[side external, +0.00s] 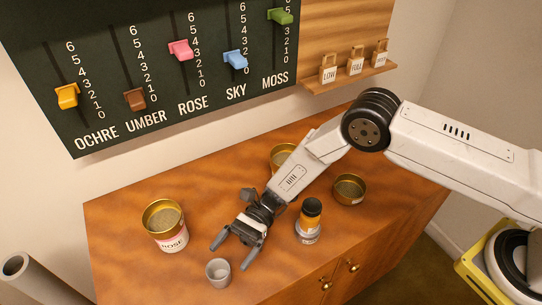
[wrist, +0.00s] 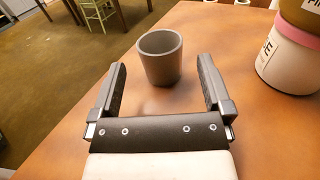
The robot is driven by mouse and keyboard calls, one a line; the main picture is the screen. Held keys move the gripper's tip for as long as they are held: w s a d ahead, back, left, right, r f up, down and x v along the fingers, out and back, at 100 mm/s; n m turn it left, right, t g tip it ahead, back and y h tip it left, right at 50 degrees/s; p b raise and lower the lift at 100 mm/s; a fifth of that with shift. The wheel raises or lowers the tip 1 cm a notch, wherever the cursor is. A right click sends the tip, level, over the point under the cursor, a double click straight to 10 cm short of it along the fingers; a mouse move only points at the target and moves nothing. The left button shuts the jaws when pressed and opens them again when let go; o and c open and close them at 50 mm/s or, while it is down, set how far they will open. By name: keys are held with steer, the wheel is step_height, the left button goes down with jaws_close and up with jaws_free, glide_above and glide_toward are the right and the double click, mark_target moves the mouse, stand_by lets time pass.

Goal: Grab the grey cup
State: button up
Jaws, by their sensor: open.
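The grey cup (side external: 218,271) stands upright near the front edge of the wooden table, and its open top faces up. In the wrist view the cup (wrist: 160,62) is just beyond my fingertips, roughly centred between them. My gripper (side external: 232,252) is open and empty in the side view, with its fingers pointing down toward the table close to the cup. In the wrist view my gripper's two fingers (wrist: 161,80) are spread wide, one on each side of the cup's line. I see no contact with the cup.
A tin labelled ROSE (side external: 167,226) stands behind the cup to the left. A black-topped bottle (side external: 310,213) stands right of my gripper, and an open tin (side external: 349,189) sits farther right. The table's front edge is close to the cup. A slider board (side external: 160,110) hangs behind.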

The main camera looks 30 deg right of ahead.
mark_target(221, 278)
steer(key=shift+x, duration=2.5)
steer(key=c, duration=1.2)
steer(key=shift+r, duration=0.15)
steer(key=shift+r, duration=0.7)
steer(key=s+d+r, duration=0.9)
steer(key=s+r, duration=0.1)
steer(key=r, duration=0.1)
steer(key=shift+d, duration=0.35)
